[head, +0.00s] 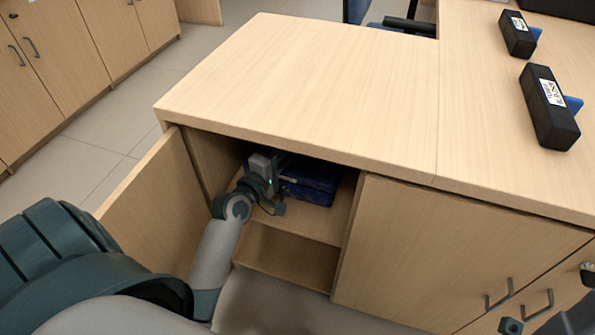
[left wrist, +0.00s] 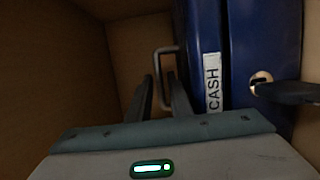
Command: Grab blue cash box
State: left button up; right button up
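The blue cash box (head: 312,180) sits inside the open cabinet, on its shelf. In the left wrist view the cash box (left wrist: 204,40) is at the right, with a white CASH label, a round lock with a key in it, and a grey metal handle (left wrist: 158,75) on its side. My left gripper (head: 276,190) reaches into the cabinet, at the left side of the box. Its two dark fingers (left wrist: 160,92) are apart, with the handle's bar showing between them; contact is not clear. Only pieces of my right gripper (head: 572,322) show at the lower right corner.
An open cabinet door (head: 155,205) stands left of my left arm, and a closed door (head: 440,250) is to the right. The countertop (head: 310,80) overhangs the cabinet. The near countertop is bare.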

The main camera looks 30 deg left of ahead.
pick_arm(q)
grip_shut()
dwell(1.4)
jog(key=shift+r, duration=0.15)
